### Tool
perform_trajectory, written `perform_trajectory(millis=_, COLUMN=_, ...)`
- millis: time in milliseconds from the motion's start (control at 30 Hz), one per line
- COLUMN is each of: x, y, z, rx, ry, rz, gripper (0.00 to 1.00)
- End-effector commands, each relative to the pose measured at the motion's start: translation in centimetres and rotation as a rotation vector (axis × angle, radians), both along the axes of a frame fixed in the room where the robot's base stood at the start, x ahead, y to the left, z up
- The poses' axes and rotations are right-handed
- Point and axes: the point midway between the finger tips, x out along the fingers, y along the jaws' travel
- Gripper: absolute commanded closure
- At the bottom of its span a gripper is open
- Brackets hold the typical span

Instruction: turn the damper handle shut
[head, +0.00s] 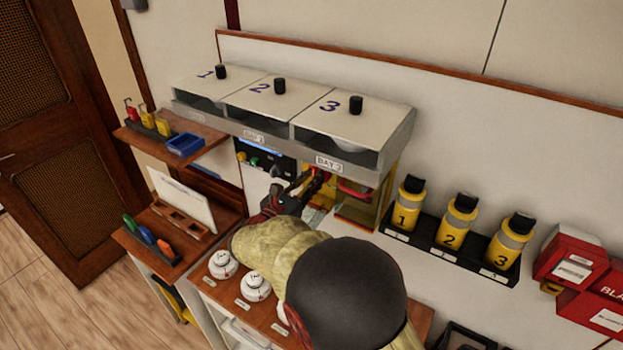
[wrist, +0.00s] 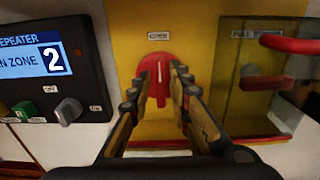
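The red damper handle (wrist: 159,72) is on a yellow panel (wrist: 190,35), below a small label that seems to read OPEN. Its narrow grip stands upright in the wrist view. My gripper (wrist: 160,80) is open, with one finger on each side of the grip. I cannot tell whether either finger touches it. In the head view my gripper (head: 303,187) is under the bay hood, and the handle is mostly hidden behind it.
Right of the handle, a clear cover (wrist: 262,85) carries a red bar (wrist: 290,44). Left is a repeater panel (wrist: 45,65) with a grey knob (wrist: 68,110). The numbered hood (head: 285,105) overhangs my gripper. Yellow canisters (head: 456,220) stand right; white round detectors (head: 223,264) sit below.

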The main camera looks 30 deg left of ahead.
Motion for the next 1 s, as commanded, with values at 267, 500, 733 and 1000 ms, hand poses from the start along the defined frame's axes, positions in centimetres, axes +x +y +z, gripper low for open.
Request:
perform_trajectory(millis=267, x=-0.01, y=0.0, z=-0.01, rx=0.0, ry=0.0, rz=0.0, gripper=0.98)
perform_trajectory(millis=500, x=-0.01, y=0.0, z=-0.01, rx=0.0, ry=0.0, rz=0.0, gripper=1.0)
perform_trajectory(millis=733, x=-0.01, y=0.0, z=-0.04, rx=0.006, ry=-0.001, rz=0.0, gripper=1.0)
perform_trajectory(millis=1000, x=0.0, y=-0.03, z=-0.23, rx=0.097, ry=-0.009, rz=0.0, gripper=1.0)
